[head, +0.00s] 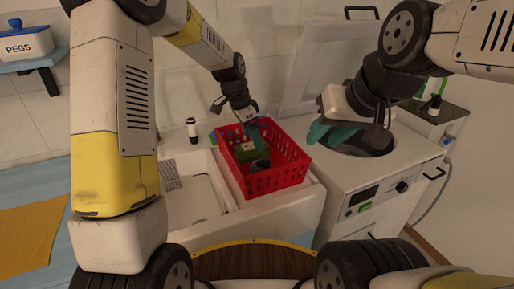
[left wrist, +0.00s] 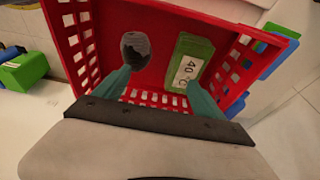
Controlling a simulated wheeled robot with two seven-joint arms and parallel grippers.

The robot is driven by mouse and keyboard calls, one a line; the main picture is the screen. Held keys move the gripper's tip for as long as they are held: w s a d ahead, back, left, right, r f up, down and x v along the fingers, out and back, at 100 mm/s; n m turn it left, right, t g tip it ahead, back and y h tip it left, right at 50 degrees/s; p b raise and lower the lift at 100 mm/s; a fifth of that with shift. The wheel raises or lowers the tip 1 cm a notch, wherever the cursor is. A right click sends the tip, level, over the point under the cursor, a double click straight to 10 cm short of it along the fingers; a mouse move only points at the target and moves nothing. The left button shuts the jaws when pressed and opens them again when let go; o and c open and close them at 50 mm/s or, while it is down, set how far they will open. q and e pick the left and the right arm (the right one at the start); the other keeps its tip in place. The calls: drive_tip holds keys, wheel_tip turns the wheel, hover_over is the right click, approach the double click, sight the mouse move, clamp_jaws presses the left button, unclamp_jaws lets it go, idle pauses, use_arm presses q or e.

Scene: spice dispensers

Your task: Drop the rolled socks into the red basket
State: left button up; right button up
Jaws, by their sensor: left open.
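The red basket (head: 275,182) stands on the white counter in the middle of the head view. A dark grey roll, which looks like the rolled socks (head: 261,165), lies inside it. In the left wrist view the socks (left wrist: 136,47) lie on the basket floor (left wrist: 160,25), beyond my left finger and apart from it. My left gripper (left wrist: 158,82) is open and empty, with its teal fingers reaching down into the basket. My right gripper (head: 332,134) is over the opening of the white washing machine. Its teal fingers overlap, so its opening is unclear.
A green box (left wrist: 188,62) marked 40 sits in the basket beside the socks. The washing machine (head: 372,199) stands to the right, its lid (head: 325,60) raised. A small dark-and-white bottle (head: 192,131) stands behind the sink. A PEGS tub (head: 22,42) is on a shelf at left.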

use_arm(q)
drive_tip(key=v, duration=0.7)
drive_tip(key=shift+r, duration=0.3)
drive_tip(key=shift+a, duration=0.15)
drive_tip(key=s+a+r+n+t, duration=0.1)
drive_tip(key=s+a+r+n, duration=0.3)
drive_tip(key=s, duration=0.3)
drive_tip(key=s+a+r+n+t, duration=0.2)
drive_tip(key=s+a+r, duration=0.2)
drive_tip(key=s+r, duration=0.2)
drive_tip(key=s+a+n+t, duration=0.1)
drive_tip(key=s+a+n, duration=0.1)
drive_tip(key=s, duration=0.4)
drive_tip(key=s+a+n+t, duration=0.1)
drive_tip(key=s+n, duration=0.3)
drive_tip(key=s, duration=0.3)
drive_tip(key=shift+a+n+y, duration=0.3)
drive_tip(key=shift+a+n, duration=0.1)
drive_tip(key=shift+s, duration=0.1)
